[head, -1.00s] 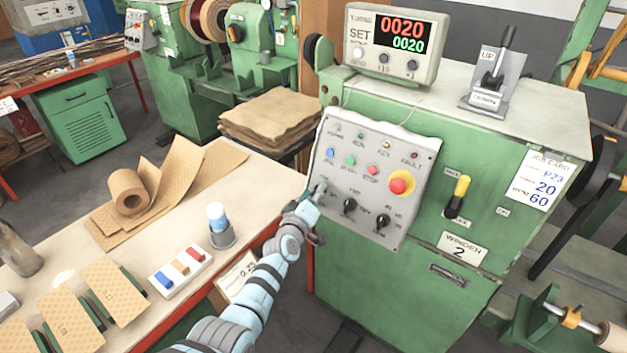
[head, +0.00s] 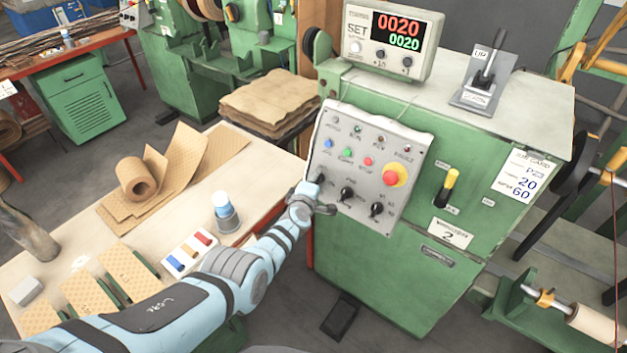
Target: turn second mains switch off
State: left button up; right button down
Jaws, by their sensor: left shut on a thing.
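The grey control panel (head: 401,218) is on the front of the green machine labelled winder 2. Along its lower part are black rotary switches: a middle one (head: 347,194), a right one (head: 377,210) and a left one largely hidden by my left gripper (head: 318,185). My left gripper is at the panel's lower left edge, closed on the left rotary switch; its fingertips are small and partly hidden. A switch with a yellow handle (head: 451,180) stands upright on the machine's front, right of the panel and clear of the gripper. My right gripper is not in view.
A red emergency button (head: 391,178) sits on the panel above the rotary switches. A counter display (head: 398,38) and an UP/DOWN lever (head: 487,72) stand on the machine top.

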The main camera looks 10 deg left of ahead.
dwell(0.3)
pick_arm(q)
jog(key=o, duration=1.2)
jog(key=shift+c, duration=0.2)
